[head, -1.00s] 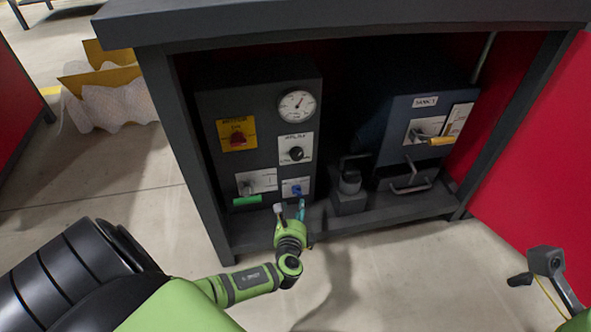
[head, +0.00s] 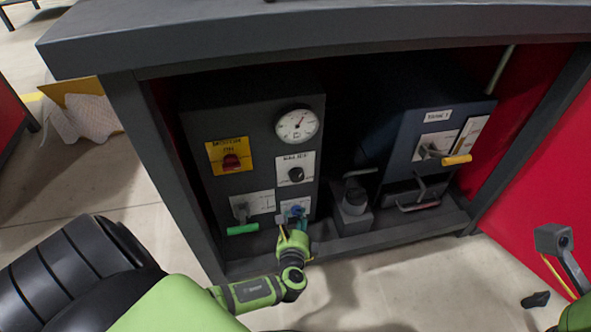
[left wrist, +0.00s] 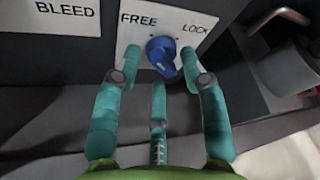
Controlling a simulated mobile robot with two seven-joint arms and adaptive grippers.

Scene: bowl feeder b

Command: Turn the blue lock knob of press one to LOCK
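The blue lock knob (left wrist: 162,52) sits on a white plate (left wrist: 190,22) marked FREE on the left and LOCK on the right. In the left wrist view its narrow end hangs downward, slightly to the right, not clearly at either word. In the head view the knob (head: 296,211) is low on the dark panel of the left unit (head: 255,115), partly hidden. My left gripper (left wrist: 161,80) is open, its teal fingers spread to the left, right and below the knob. I cannot tell whether they touch it. The left gripper (head: 291,228) also shows in the head view. My right gripper is not in view.
A green-ended lever (head: 242,229) is just left of the knob. A black dial (head: 296,175), a gauge (head: 297,126) and a red switch (head: 231,161) are above. A grey clamp-like fixture (head: 354,195) and a second panel (head: 437,135) stand right. The bench top (head: 300,35) overhangs.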

